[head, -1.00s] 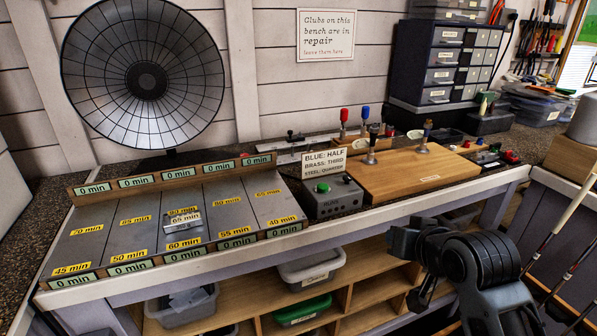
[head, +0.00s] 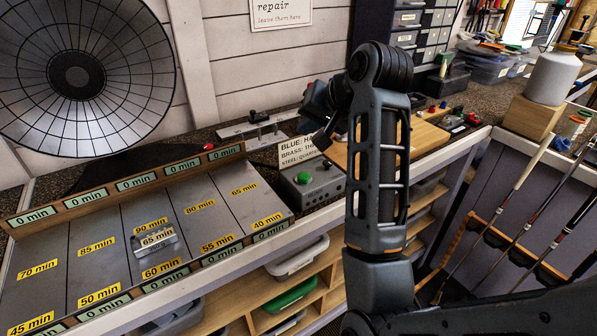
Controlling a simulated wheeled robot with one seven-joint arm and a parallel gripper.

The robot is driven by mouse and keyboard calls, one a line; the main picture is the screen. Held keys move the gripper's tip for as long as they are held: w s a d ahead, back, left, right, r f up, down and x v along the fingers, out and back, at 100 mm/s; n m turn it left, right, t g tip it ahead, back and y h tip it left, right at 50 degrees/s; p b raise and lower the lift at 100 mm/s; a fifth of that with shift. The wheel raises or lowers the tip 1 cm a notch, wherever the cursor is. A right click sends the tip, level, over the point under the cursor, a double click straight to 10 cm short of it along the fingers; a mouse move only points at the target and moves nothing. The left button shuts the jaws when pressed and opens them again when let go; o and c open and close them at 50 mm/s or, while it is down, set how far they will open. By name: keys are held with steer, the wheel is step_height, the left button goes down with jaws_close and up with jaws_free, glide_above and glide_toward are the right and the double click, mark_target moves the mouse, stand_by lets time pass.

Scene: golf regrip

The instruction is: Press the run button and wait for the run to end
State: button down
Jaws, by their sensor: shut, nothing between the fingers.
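The grey control box (head: 318,190) stands on the bench right of the slotted tray (head: 40,245). Its round green button (head: 304,178) shows on its top left and is uncovered. A small black switch or knob sits beside it. My gripper (head: 322,138) is shut and empty, raised above and behind the box and partly hidden by my arm; it is apart from the button. The tray's displays (head: 137,182) each read 0 min. A metal block (head: 155,240) marked 65 min lies in the tray's middle lane.
A sign (head: 297,150) stands behind the box, its right side covered by my arm. A wooden board (head: 425,138) lies to the right. A large dish heater (head: 78,75) stands back left. Golf clubs (head: 520,160) lean in a rack at right.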

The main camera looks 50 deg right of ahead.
steer(key=shift+f, duration=0.15)
steer(key=b, duration=0.7)
glide_above(307, 177)
step_height(307, 177, down, 8)
steer(key=shift+r, duration=0.15)
steer(key=shift+f+b, duration=0.35)
steer(key=shift+f, duration=0.05)
steer(key=shift+f, duration=0.15)
stand_by(1.3)
steer(key=shift+f, duration=0.3)
steer(key=shift+f, duration=0.5)
stand_by(0.7)
steer(key=shift+r, duration=0.15)
steer(key=shift+r+p, duration=0.8)
steer(key=shift+p, duration=0.15)
